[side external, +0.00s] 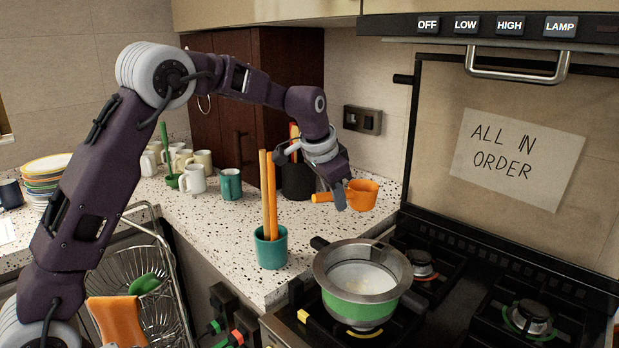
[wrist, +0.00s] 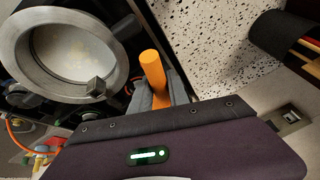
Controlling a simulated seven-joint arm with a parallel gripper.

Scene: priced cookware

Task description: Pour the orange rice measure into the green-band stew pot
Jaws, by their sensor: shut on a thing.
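The orange rice measure (side external: 362,195) is a small cup with a handle pointing left in the side external view. My gripper (side external: 340,197) is shut on its handle and holds it in the air, above and behind the stew pot. In the wrist view the orange handle (wrist: 152,68) shows between my fingers (wrist: 158,95); the cup is hidden there. The cup looks about upright; its contents cannot be seen. The green-band stew pot (side external: 356,308) stands on the front left burner, open, with something pale inside. It also shows in the wrist view (wrist: 40,85).
A teal cup (side external: 271,250) with tall orange sticks stands on the counter left of the pot. A dark utensil holder (side external: 297,182) is behind my gripper. Mugs (side external: 193,180) stand farther left. The right-hand burners (side external: 530,318) are bare.

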